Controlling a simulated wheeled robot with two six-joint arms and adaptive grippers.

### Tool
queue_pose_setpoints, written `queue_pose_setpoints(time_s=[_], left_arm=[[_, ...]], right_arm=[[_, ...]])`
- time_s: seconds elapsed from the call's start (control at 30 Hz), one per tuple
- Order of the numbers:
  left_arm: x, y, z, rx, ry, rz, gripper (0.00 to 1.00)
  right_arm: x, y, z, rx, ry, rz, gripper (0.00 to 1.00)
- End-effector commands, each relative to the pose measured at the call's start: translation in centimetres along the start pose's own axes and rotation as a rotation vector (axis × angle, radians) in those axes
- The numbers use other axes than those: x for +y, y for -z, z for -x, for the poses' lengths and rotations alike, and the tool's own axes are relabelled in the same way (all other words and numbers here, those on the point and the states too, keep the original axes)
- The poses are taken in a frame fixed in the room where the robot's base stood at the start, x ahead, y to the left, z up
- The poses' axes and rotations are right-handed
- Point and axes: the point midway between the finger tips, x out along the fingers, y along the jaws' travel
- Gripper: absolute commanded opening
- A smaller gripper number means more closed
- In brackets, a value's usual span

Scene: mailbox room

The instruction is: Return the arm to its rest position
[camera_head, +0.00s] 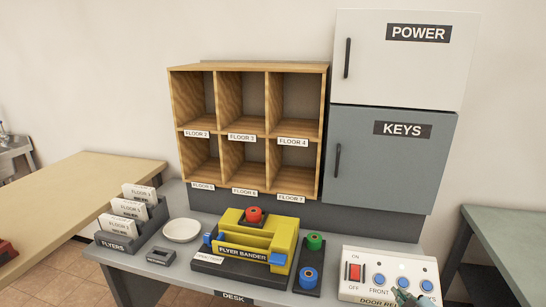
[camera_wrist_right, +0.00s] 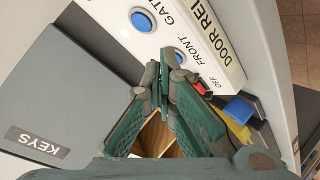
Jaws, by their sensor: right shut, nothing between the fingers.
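My right gripper (camera_head: 408,297) is at the bottom right of the head view, in front of the white door release panel (camera_head: 362,290) and covering part of its label. In the right wrist view its green fingers (camera_wrist_right: 160,85) are shut with nothing between them. The panel also shows there (camera_wrist_right: 205,28), with blue buttons beyond the fingertips. I cannot tell whether the fingertips touch the panel. My left gripper is in neither view.
The desk (camera_head: 190,284) holds a yellow flyer bander (camera_head: 285,245), green (camera_head: 315,242) and blue (camera_head: 308,278) spools, a white plate (camera_head: 182,230) and a flyer rack (camera_head: 155,218). Wooden pigeonholes (camera_head: 248,68) and the grey KEYS cabinet (camera_head: 390,165) stand behind. A table (camera_head: 80,200) is left.

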Motion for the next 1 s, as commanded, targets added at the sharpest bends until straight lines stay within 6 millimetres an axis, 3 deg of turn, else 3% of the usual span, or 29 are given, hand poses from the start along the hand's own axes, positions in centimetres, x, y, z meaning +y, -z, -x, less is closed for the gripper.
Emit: queue_pose_setpoints(time_s=[0.03,0.1,0.2,0.3,0.5,0.67,0.8,1.0], left_arm=[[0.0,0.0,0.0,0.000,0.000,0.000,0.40],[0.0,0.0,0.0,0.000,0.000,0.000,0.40],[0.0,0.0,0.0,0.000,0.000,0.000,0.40],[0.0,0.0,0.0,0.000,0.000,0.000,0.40],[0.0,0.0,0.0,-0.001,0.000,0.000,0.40],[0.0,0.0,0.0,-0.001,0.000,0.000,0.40],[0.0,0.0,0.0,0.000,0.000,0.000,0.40],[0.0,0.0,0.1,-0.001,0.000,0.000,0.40]], right_arm=[[-3.2,-1.0,1.5,-0.046,0.057,-0.042,0.00],[-7.3,-2.5,4.1,-0.128,0.134,-0.111,0.00],[-12.0,-4.4,8.2,-0.246,0.221,-0.202,0.00],[-15.2,-5.9,12.2,-0.355,0.281,-0.280,0.00],[-19.3,-8.1,19.8,-0.555,0.360,-0.417,0.00],[-21.4,-9.3,25.9,-0.716,0.398,-0.519,0.00],[-24.4,-12.9,22.1,-0.742,0.402,-0.512,0.00],[-29.2,-18.7,18.9,-0.783,0.412,-0.513,0.00]])
